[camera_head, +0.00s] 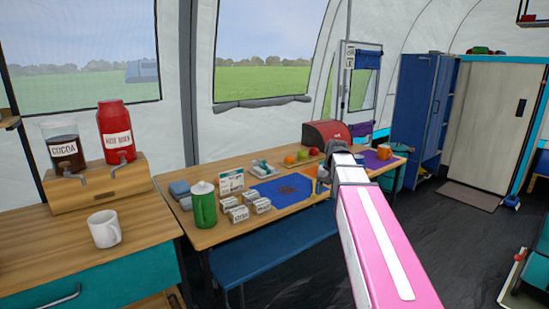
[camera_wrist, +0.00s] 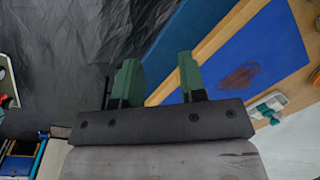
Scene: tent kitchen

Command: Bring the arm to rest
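My gripper (camera_wrist: 160,80) shows in the wrist view with two green fingers set apart and nothing between them. Behind the fingers are the dark floor and the edge of the wooden table. In the head view my pink arm reaches forward from the lower right, and its far end is over or beside the right part of the table (camera_head: 232,236). The fingers are hidden or too small to make out there. A blue mat (camera_head: 272,198) with a brown patch lies on the table; it also shows in the wrist view (camera_wrist: 268,50), right of the fingers.
A white mug (camera_head: 104,229) stands on the near left counter, by the cocoa (camera_head: 62,148) and red (camera_head: 116,130) dispensers. A green canister (camera_head: 204,206) and several labelled boxes stand on the table. A blue bench (camera_head: 270,258) runs along its front. Dark floor at right is mostly clear.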

